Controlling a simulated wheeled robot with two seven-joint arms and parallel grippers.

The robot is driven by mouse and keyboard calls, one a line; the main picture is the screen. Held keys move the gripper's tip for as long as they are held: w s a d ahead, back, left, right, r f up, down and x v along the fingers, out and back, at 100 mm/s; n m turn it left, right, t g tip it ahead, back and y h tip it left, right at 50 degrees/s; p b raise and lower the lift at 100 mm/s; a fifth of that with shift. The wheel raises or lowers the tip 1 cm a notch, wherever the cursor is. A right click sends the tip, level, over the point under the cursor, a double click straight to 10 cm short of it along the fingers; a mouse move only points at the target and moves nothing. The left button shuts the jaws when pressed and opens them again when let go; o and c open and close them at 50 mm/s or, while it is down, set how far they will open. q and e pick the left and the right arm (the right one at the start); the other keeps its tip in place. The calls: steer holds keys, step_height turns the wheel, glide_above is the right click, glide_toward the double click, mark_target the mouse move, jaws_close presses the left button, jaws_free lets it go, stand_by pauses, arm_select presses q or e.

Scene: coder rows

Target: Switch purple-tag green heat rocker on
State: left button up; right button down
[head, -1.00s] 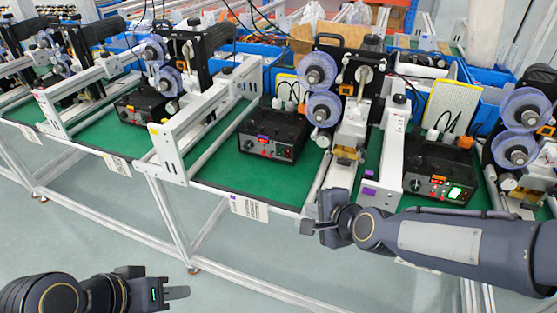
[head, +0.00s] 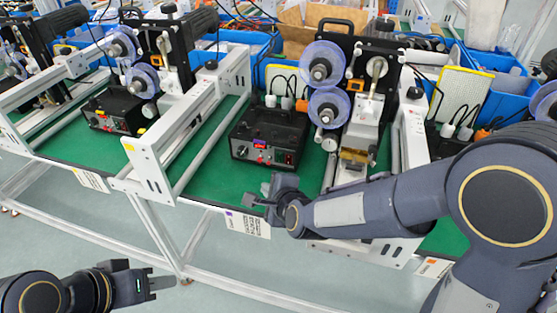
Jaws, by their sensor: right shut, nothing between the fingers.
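A black control box (head: 270,137) stands on the green bench top in the middle of the head view. A white label with a purple tag (head: 247,222) is on the bench edge in front of it. The box front has a small display (head: 260,143), a round knob (head: 240,151) and a small dark rocker (head: 288,159), which shows no green glow. My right gripper (head: 263,194) is shut and empty, in front of and below the box, apart from the rocker. My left gripper (head: 160,283) is low at the left, over the floor, away from the bench; its jaw opening is unclear.
Blue spools (head: 322,64) and a white press frame stand right of the box. A white rail frame (head: 150,165) stands left. Another control box (head: 115,112) is further left.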

mark_target(280, 157)
steer(key=w+b, duration=0.1)
steer(key=w, duration=0.1)
steer(key=w+d+f+b, duration=0.1)
steer(key=w, duration=0.1)
steer(key=w+d+b, duration=0.1)
steer(key=w, duration=0.1)
steer(key=shift+w+f, duration=0.2)
steer(key=shift+w, duration=0.05)
steer(key=shift+w+d+b, duration=0.35)
steer(key=shift+w+b, duration=0.2)
steer(key=shift+w, duration=0.3)
stand_by(1.2)
steer(key=shift+w+d, duration=0.15)
steer(key=shift+w, duration=0.25)
steer(key=shift+w+f+b, duration=0.1)
steer(key=shift+w+b, duration=0.2)
steer(key=shift+b, duration=0.15)
stand_by(0.4)
steer(key=shift+s, duration=0.1)
steer(key=shift+s+p, duration=0.35)
steer(key=shift+s, duration=0.25)
